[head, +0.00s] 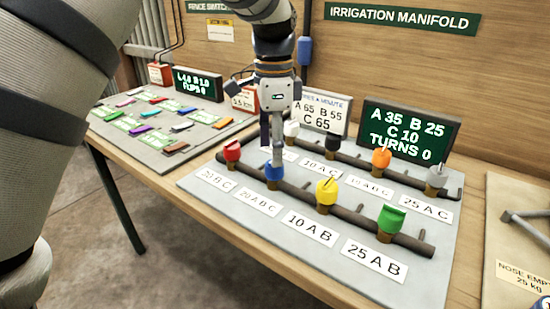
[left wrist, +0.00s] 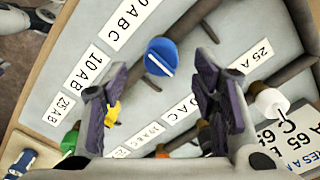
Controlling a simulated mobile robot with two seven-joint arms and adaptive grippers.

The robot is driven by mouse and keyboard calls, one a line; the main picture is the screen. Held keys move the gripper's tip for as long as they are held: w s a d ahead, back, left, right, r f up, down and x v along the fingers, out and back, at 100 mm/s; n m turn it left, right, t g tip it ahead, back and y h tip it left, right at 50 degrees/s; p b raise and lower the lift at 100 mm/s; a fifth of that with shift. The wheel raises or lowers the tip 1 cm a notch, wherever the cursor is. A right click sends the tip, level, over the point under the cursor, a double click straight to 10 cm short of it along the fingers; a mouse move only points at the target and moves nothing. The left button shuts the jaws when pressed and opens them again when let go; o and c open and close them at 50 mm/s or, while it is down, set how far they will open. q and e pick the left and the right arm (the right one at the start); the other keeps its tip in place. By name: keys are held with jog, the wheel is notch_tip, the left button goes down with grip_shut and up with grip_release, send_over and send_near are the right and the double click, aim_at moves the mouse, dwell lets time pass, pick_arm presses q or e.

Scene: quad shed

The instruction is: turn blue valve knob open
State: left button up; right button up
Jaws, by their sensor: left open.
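The blue valve knob (head: 274,172) sits on the front pipe of the manifold board, between the red and yellow knobs. In the left wrist view the blue knob (left wrist: 160,57) is round, with a white line across its top. My left gripper (head: 277,150) points down just above and behind it in the head view, partly overlapping it. In the left wrist view its two fingers are spread, with the blue knob between and beyond their tips; contact cannot be told. My right gripper is not in view.
Red (head: 232,151), yellow (head: 327,191) and green (head: 391,219) knobs share the front pipe. White, black, orange (head: 381,158) and grey knobs stand on the back pipe. A display (head: 410,131) reads "A 35 B 25 C 10 TURNS 0". A switch board (head: 170,122) lies at left.

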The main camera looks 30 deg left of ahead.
pick_arm(q)
notch_tip(320, 180, down, 4)
jog(key=shift+f, duration=0.1)
jog(key=shift+w, duration=0.1)
jog(key=c, duration=1.2)
jog(key=shift+n, duration=0.4)
jog(key=n, duration=0.8)
jog(key=shift+n, duration=0.3)
jog(key=n, duration=0.4)
jog(key=shift+n, duration=2.2)
